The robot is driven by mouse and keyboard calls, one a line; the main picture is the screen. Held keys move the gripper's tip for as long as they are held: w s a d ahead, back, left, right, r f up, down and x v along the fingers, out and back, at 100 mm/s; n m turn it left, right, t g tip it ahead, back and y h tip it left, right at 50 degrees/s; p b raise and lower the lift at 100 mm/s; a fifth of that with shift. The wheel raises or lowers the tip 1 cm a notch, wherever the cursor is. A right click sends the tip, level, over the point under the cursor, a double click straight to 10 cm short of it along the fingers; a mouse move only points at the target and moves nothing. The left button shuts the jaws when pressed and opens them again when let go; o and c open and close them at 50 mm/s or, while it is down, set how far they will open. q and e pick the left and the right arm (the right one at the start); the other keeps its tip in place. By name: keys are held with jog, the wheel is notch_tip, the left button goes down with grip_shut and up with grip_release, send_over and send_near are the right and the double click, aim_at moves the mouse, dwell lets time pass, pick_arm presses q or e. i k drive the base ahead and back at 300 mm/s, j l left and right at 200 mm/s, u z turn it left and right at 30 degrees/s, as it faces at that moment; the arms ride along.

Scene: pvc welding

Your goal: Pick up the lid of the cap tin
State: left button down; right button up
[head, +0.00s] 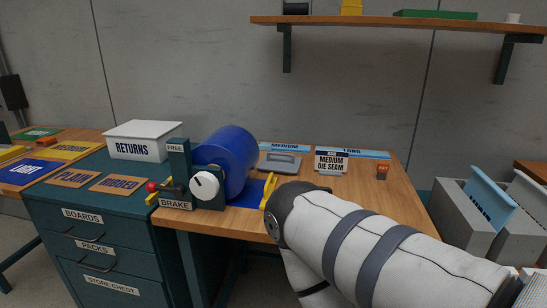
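I cannot make out for certain a cap tin or its lid in the head view. A flat grey object with a raised part on top (281,162) lies on the wooden bench (378,190), behind the blue drum; I cannot tell what it is. My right arm comes in from the right across the front of the bench and bends downward. It hides part of the bench, and its gripper is out of the picture. My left arm and gripper do not show.
A blue drum (236,158) in a dark green stand with a BRAKE label (175,204) stands at the bench's left. A white RETURNS box (144,140) sits on the green cabinet (85,245). Grey bins (462,215) stand right. A wooden shelf (390,25) hangs above.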

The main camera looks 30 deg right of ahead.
aim_at(275, 162)
jog(key=z, duration=1.15)
jog(key=i+l+u, duration=0.15)
jog(key=l+u, duration=0.25)
jog(key=l, duration=0.25)
jog(key=l+u, duration=0.4)
jog(key=l, duration=0.2)
jog(key=l+u, duration=0.4)
jog(key=l, duration=0.3)
